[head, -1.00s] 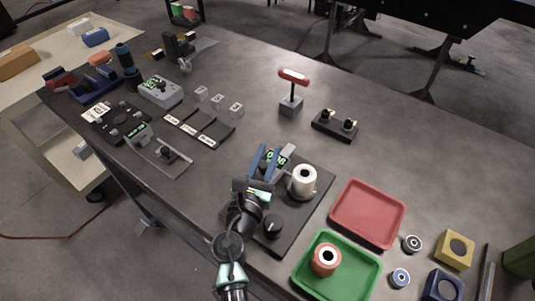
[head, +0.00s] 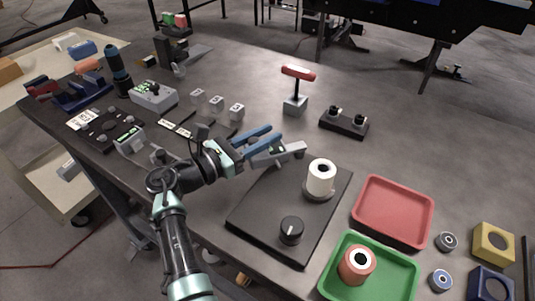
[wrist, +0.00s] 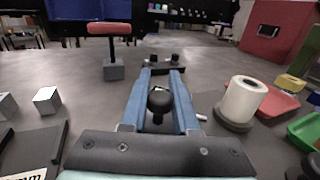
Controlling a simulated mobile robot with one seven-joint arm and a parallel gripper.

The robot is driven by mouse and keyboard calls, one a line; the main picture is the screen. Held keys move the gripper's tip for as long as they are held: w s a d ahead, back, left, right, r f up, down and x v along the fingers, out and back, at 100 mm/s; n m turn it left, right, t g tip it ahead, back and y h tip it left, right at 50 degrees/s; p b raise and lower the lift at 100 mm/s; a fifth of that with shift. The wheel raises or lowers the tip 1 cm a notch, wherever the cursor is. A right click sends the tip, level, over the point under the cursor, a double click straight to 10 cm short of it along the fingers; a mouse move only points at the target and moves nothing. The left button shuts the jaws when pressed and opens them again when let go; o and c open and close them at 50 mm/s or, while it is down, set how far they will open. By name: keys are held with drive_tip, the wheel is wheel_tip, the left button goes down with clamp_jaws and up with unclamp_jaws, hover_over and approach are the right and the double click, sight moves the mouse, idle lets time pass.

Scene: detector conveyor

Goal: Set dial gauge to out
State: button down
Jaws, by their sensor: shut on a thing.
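My gripper (head: 272,143), with blue fingers, is above the far left edge of a black board (head: 262,222). In the wrist view, a dark rounded thing (wrist: 159,99) sits between the fingers (wrist: 157,90), and they are shut on it. I cannot tell whether it is the dial gauge. In the head view, a grey piece (head: 284,153) shows beside the fingers. The board carries a white roll (head: 321,178) on a grey disc and a black knob (head: 291,231) with a pale mark. The roll stands right of the fingers in the wrist view (wrist: 243,101).
A red tray (head: 394,211) and a green tray (head: 346,289) holding a reddish roll (head: 357,264) lie to the right. A red-topped T-handle (head: 297,73) and a black two-post block (head: 343,125) stand behind. Small grey blocks (head: 216,104) are left. Bare table lies between.

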drive_tip(key=shift+w+a+f+m+g+h+b, duration=0.15)
drive_tip(key=shift+w+m+g+h+b, duration=0.7)
drive_tip(key=shift+b, duration=0.6)
drive_tip(key=shift+s+g, duration=0.2)
drive_tip(key=shift+g, duration=0.15)
drive_tip(key=shift+r+m+b, duration=0.25)
drive_tip(key=shift+b, duration=0.05)
drive_tip(key=c, duration=0.7)
unclamp_jaws()
drive_tip(key=shift+w+f, duration=0.1)
drive_tip(key=v, duration=1.2)
drive_tip(key=shift+a, duration=0.4)
